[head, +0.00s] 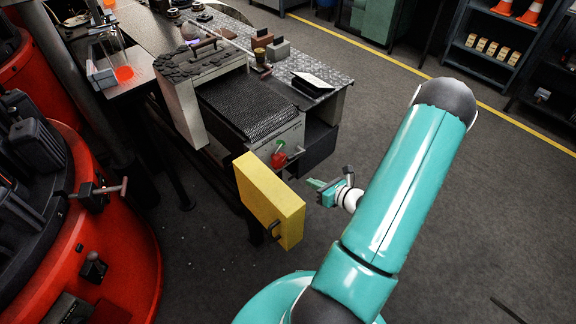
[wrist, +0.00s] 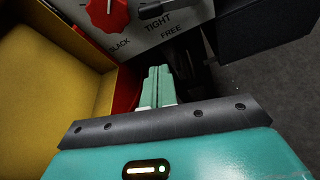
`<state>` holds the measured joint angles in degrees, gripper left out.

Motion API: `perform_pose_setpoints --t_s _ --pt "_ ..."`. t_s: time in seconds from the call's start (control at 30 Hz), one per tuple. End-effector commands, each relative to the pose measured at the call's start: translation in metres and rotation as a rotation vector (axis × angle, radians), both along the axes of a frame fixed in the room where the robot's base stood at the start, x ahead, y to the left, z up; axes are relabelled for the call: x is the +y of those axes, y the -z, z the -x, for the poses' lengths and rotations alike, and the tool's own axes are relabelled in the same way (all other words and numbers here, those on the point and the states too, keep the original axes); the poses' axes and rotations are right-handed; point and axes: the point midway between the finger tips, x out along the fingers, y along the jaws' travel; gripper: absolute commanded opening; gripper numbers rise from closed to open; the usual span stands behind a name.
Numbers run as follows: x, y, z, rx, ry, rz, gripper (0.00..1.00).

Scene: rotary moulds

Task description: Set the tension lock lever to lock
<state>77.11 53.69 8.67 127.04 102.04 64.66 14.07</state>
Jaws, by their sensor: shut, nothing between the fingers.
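A grey panel (wrist: 185,32) fills the top of the wrist view, with the words SLACK, TIGHT and FREE on it. A dark lever (wrist: 160,9) is partly in view at the top edge, above the word FREE; no lock mark shows. A red knob (wrist: 106,13) sits to its left, above SLACK. The knob also shows in the head view (head: 279,160) on the machine's end. My gripper (wrist: 157,72) is shut and empty, its fingertips below the panel lettering and apart from the lever. In the head view my gripper (head: 316,184) is right of the yellow box.
The open yellow box (head: 270,203) stands close left of my gripper, below the machine's belt (head: 245,105). A dark box (wrist: 262,28) is at the upper right of the wrist view. Red rotary machinery (head: 125,250) is at the left.

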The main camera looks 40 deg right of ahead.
Motion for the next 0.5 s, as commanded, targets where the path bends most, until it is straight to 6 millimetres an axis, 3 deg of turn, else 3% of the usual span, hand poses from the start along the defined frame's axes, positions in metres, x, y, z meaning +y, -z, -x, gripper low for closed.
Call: perform_pose_setpoints --t_s 0.33,0.5 --pt "-0.0025 -0.0008 0.0024 0.000 0.004 0.003 0.00" --pt "-0.0005 0.0024 -0.0073 0.000 0.000 0.003 0.00"
